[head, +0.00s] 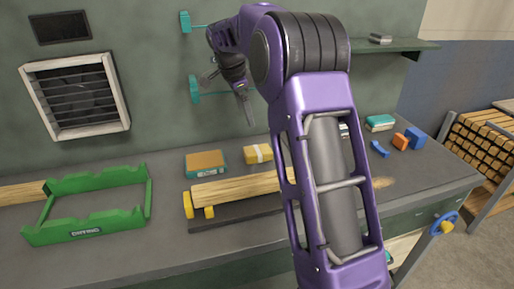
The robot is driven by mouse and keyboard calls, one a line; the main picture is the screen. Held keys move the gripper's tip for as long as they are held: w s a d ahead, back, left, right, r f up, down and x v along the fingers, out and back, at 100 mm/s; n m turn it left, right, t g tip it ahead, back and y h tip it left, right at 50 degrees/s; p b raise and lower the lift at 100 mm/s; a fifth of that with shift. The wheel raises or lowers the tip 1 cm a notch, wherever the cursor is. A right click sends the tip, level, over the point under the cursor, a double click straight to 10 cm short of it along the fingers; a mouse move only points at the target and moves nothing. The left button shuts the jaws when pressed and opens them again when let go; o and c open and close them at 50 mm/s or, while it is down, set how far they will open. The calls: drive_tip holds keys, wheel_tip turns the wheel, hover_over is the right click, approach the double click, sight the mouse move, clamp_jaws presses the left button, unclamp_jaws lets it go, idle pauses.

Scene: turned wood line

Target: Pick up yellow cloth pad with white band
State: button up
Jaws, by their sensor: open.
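My purple arm crosses the middle of the view and hides part of the bench to the right of the pad.
A wooden beam (236,190) rests on yellow supports in front of the pad. A green frame (88,204) is further left. Blue and orange blocks (401,141) sit right. Teal wall brackets (194,89) stick out near my gripper.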

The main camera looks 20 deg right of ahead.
sight(257, 150)
drive_tip(key=x, duration=1.7)
drive_tip(key=shift+d+f+b, duration=0.2)
drive_tip(key=shift+d+b, duration=0.05)
drive_tip(key=shift+b, duration=0.15)
drive_tip(key=shift+f, duration=0.15)
drive_tip(key=c, duration=1.1)
drive_tip(key=shift+c, duration=0.2)
wheel_tip(257, 150, up, 8)
drive_tip(key=shift+f, duration=0.15)
drive_tip(key=s+a, duration=0.3)
drive_tip(key=a, duration=0.5)
drive_tip(key=s+a, duration=0.4)
drive_tip(key=a, duration=0.4)
drive_tip(key=shift+a+f+b, duration=0.2)
drive_tip(key=shift+a+b, duration=0.1)
drive_tip(key=shift+b, duration=0.15)
